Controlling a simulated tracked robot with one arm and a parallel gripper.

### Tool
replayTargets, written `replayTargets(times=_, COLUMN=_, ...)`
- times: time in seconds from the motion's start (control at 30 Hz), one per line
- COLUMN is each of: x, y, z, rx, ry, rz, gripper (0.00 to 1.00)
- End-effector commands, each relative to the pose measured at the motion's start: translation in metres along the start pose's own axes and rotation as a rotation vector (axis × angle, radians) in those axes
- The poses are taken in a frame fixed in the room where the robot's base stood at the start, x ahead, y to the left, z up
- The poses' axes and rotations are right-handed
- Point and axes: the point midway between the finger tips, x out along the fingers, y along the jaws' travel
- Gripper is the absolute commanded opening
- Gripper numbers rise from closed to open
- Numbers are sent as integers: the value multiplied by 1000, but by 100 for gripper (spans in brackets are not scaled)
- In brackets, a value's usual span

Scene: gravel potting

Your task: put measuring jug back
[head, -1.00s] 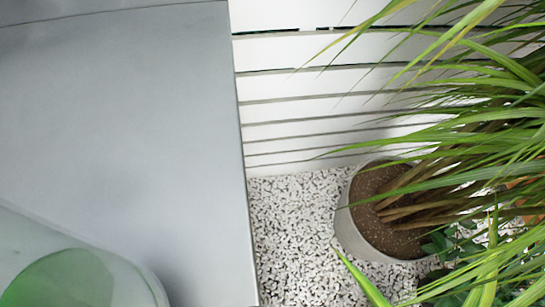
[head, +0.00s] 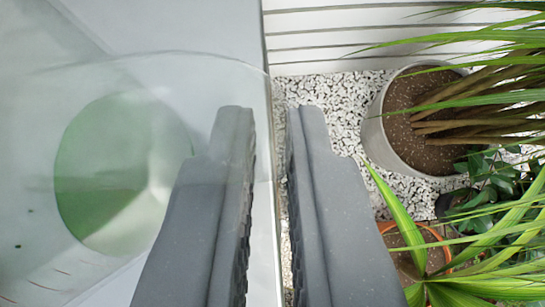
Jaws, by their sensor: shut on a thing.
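The clear measuring jug (head: 120,170) fills the left part of the view, seen from above into its open mouth. Its round green-tinted bottom shows through the transparent wall. My gripper (head: 270,115) is shut on the jug's right wall, with one dark finger on the inner side and the other on the outer side. The jug's lower left part runs out of the picture. Whether its bottom touches the grey surface below cannot be told.
The grey flat top (head: 215,25) ends at an edge just left of the gravel (head: 310,90). A large grey pot (head: 375,135) with a grassy plant stands on the gravel at the right. An orange-rimmed pot (head: 445,255) is below it. White slats (head: 340,35) stand behind.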

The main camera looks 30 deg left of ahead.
Motion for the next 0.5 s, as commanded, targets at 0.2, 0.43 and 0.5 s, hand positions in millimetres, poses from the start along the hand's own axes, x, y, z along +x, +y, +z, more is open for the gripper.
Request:
replayTargets(times=0.2, x=1, y=0, z=0, rx=-1, ry=1, rz=0, gripper=28)
replayTargets(times=0.43, x=1, y=0, z=0, rx=-1, ry=1, rz=-1, gripper=30)
replayTargets(times=0.5, x=0, y=0, z=0, rx=-1, ry=1, rz=-1, gripper=30)
